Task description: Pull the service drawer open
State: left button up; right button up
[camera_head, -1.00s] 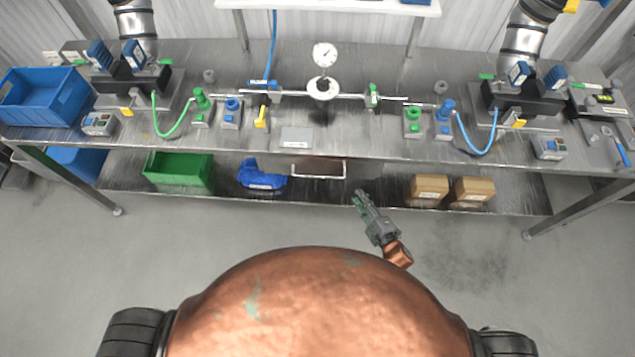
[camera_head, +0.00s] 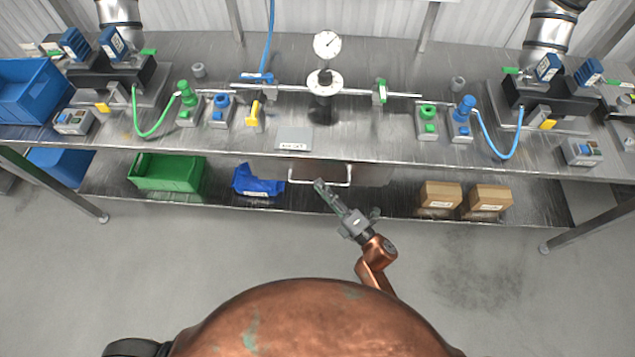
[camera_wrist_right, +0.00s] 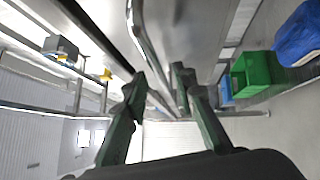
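The service drawer (camera_head: 366,173) hangs under the bench top, and its front looks flush below the bench edge. Its pale bar handle (camera_head: 303,181) stands out from the front. My right gripper (camera_head: 325,188) is at the handle, reaching up from below. In the right wrist view, its two dark green fingers (camera_wrist_right: 158,82) are apart, and the handle bar (camera_wrist_right: 147,55) runs between them. I cannot tell whether either finger touches it. My left gripper is not in view.
On the lower shelf are a green crate (camera_head: 165,173) and a blue item (camera_head: 257,182) to the left, and two cardboard boxes (camera_head: 440,196) to the right. A small plate (camera_head: 294,139) lies on the bench (camera_head: 370,143) above the drawer. The floor in front is clear.

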jog(key=shift+x, duration=1.3)
jog(key=shift+c, duration=0.4)
grip_shut()
